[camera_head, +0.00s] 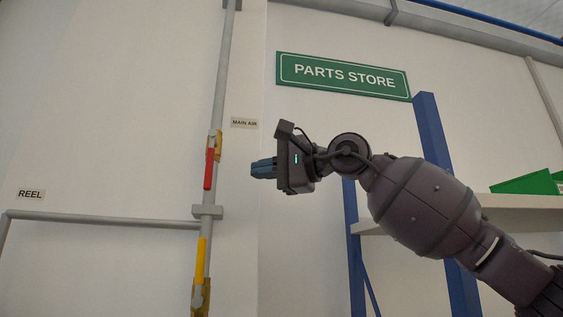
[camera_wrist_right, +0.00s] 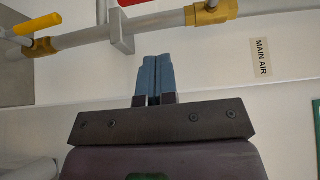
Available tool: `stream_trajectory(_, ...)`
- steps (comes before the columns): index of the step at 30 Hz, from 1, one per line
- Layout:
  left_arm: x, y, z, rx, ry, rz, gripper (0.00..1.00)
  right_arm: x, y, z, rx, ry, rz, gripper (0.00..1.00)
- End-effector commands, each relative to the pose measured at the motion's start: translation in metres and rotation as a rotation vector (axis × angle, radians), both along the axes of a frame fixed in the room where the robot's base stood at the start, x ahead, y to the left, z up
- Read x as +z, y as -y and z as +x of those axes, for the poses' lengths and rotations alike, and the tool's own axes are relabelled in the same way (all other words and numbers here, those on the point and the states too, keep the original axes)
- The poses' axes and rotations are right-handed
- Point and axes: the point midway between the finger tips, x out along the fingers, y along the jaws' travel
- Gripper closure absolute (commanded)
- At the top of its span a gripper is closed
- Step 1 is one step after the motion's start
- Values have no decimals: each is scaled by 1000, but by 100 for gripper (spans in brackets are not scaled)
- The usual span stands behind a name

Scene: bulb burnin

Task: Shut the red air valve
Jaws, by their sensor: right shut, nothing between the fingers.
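The red air valve has a red lever (camera_head: 208,169) that hangs down along the vertical grey pipe from a brass body (camera_head: 216,142), beside the MAIN AIR label. In the right wrist view only a sliver of the red lever (camera_wrist_right: 131,2) shows at the top edge, with the brass body (camera_wrist_right: 212,13) to its right. My right gripper (camera_head: 252,168) is to the right of the lever at about its height, apart from it. Its blue fingers (camera_wrist_right: 154,57) are together and empty. My left gripper is in neither view.
A yellow lever (camera_head: 200,260) on a second brass valve lies lower on the same pipe, below a pipe bracket (camera_head: 207,211). A side pipe (camera_head: 100,218) runs left. Blue shelving (camera_head: 433,130) stands right, behind my right arm. The wall between gripper and pipe is clear.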

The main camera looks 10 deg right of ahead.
Motion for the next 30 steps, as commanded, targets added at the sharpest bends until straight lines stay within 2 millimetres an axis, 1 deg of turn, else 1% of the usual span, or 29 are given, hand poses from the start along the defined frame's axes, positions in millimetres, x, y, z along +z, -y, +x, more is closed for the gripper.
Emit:
stream_trajectory(1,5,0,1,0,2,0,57,2,-9,5,2,-1,-1,100)
stream_trajectory(6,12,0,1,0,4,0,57,2,-33,18,2,2,-1,100)
stream_trajectory(9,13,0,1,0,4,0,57,1,-47,14,1,2,-2,100)
stream_trajectory(12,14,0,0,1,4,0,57,1,-56,12,0,1,0,100)
stream_trajectory(18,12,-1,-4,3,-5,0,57,0,-66,11,-1,0,0,100)
stream_trajectory(30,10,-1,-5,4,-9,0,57,0,-66,11,-1,0,2,100)
